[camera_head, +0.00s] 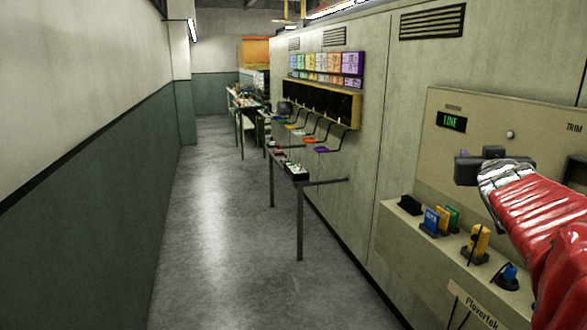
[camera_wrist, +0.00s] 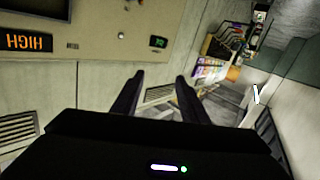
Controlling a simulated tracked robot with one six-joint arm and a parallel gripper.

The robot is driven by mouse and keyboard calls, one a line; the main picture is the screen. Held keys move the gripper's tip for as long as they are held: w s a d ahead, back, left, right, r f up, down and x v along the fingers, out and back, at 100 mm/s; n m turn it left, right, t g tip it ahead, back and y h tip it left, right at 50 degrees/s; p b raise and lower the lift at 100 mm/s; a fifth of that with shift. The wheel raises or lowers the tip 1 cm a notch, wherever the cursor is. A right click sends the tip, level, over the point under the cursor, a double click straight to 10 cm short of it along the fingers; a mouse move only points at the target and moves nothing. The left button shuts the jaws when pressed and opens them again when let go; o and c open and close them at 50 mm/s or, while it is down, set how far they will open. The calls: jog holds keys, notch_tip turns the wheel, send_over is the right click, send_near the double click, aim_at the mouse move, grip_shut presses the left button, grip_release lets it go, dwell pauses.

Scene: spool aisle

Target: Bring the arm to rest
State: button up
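My gripper (camera_head: 482,168) shows in the head view at the right, at the end of my red arm, raised in front of the beige panel (camera_head: 460,117) and above its ledge. In the wrist view my gripper (camera_wrist: 154,92) has its two dark fingers spread apart, with nothing between them. The wrist view is tilted, with the panel at upper left and the aisle at right.
Yellow (camera_head: 478,240) and blue (camera_head: 508,275) items and several cards stand on the ledge (camera_head: 392,219) below my gripper. A narrow table (camera_head: 318,183) and a colourful rack (camera_head: 326,68) line the right wall further on. The grey aisle floor (camera_head: 215,230) is clear.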

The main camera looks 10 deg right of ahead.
jog(key=s+a+f+n+g+y, duration=0.2)
jog(key=s+a+f, duration=0.4)
jog(key=a+f, duration=0.3)
jog(key=s+a+f+n+g+y, duration=0.2)
jog(key=s+a+f, duration=0.5)
jog(key=a, duration=1)
jog(key=s+a+f+n+g+y, duration=0.1)
jog(key=s+a+f+g+y, duration=0.3)
jog(key=a+f, duration=0.7)
jog(key=s+a+y, duration=0.2)
jog(key=shift+s+f+n, duration=0.15)
jog(key=shift+s+n, duration=0.2)
jog(key=shift+n, duration=0.05)
jog(key=shift+c, duration=0.5)
jog(key=shift+c, duration=0.6)
